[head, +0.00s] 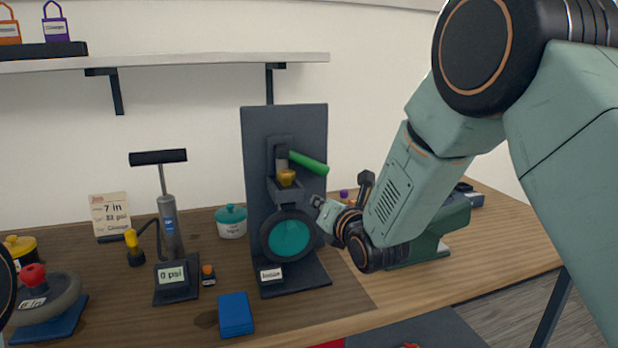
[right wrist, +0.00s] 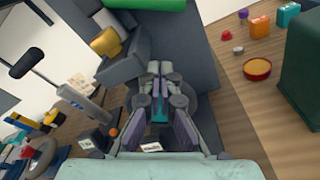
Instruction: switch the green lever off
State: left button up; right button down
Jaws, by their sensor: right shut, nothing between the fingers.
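The green lever (head: 308,163) sticks out to the right, sloping slightly down, from the upper part of a dark upright stand (head: 258,150). A yellow-brass piece (head: 286,178) sits just below it, above a ring with a teal disc (head: 289,238). In the right wrist view the lever (right wrist: 145,4) is cut off by the top edge. My right gripper (head: 319,204) is shut and empty, below and right of the lever, apart from it. Its closed fingers (right wrist: 160,72) point toward the stand in the right wrist view. My left gripper is not in view.
A pump (head: 170,230) with a "0 psi" display, a teal-lidded pot (head: 231,222) and a blue block (head: 235,314) stand left of the stand. A green machine (head: 440,228) stands behind my right forearm. A wall shelf (head: 180,62) runs above.

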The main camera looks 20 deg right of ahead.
aim_at(307, 163)
jog(key=w, duration=0.6)
jog(key=w+a+f, duration=0.1)
jog(key=w, duration=0.2)
jog(key=shift+w, duration=0.3)
jog(key=r, duration=0.1)
jog(key=d+r, duration=0.1)
jog(key=s+r, duration=0.1)
jog(key=shift+d+p, duration=0.3)
jog(key=shift+p, duration=0.1)
jog(key=shift+s+d+r, duration=0.15)
jog(key=shift+r, duration=0.15)
jog(key=shift+w+f, duration=0.15)
jog(key=shift+w, duration=0.1)
